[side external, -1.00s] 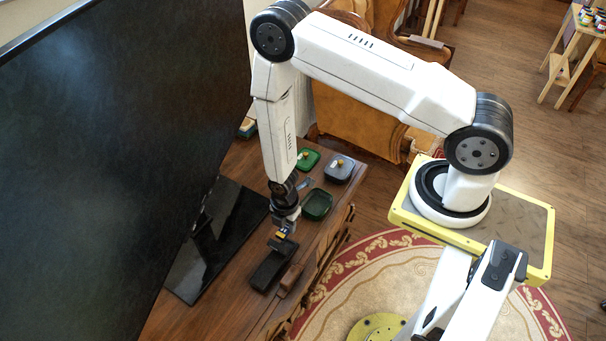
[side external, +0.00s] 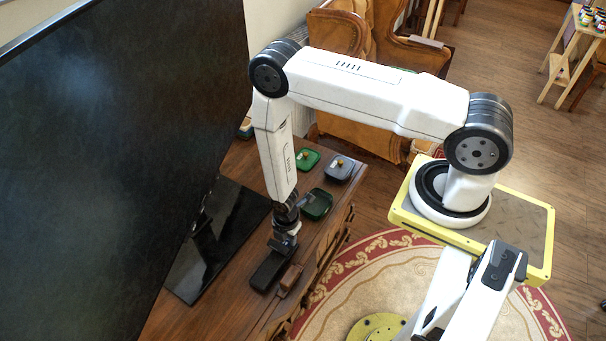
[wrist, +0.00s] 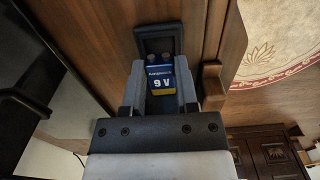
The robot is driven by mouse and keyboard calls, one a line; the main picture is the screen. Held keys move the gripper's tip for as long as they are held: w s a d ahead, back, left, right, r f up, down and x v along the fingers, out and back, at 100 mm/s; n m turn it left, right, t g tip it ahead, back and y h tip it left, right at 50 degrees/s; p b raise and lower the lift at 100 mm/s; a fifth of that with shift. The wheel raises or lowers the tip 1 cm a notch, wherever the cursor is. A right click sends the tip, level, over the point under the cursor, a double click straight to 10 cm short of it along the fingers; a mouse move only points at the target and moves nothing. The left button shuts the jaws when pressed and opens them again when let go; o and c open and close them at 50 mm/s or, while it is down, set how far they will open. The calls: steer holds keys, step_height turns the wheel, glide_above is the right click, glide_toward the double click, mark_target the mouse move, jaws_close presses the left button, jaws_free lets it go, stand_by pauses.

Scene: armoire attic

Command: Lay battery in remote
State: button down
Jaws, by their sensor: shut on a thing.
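The remote (side external: 272,268) is a long black block lying on the wooden cabinet top. In the wrist view the remote (wrist: 158,31) shows beyond the fingers, with a recessed, rimmed end. My gripper (wrist: 161,85) is shut on the battery (wrist: 160,73), a blue 9 V block with a yellow band and two terminals pointing toward the remote. In the side view my gripper (side external: 284,244) points down at the far end of the remote, very low. The battery is hidden there. I cannot tell whether the battery touches the remote or is inside its recess.
A small brown block (side external: 290,279) lies just right of the remote. Behind stand a dark green dish (side external: 317,205), a green dish (side external: 307,160) and a grey dish (side external: 340,169). A large black screen (side external: 110,150) on a black base (side external: 215,240) rises at the left.

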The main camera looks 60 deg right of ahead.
mark_target(288, 239)
steer(key=shift+f, duration=0.9)
steer(key=shift+f, duration=0.1)
steer(key=shift+c, duration=1.8)
jaws_free()
step_height(288, 239, up, 12)
steer(key=shift+r, duration=0.25)
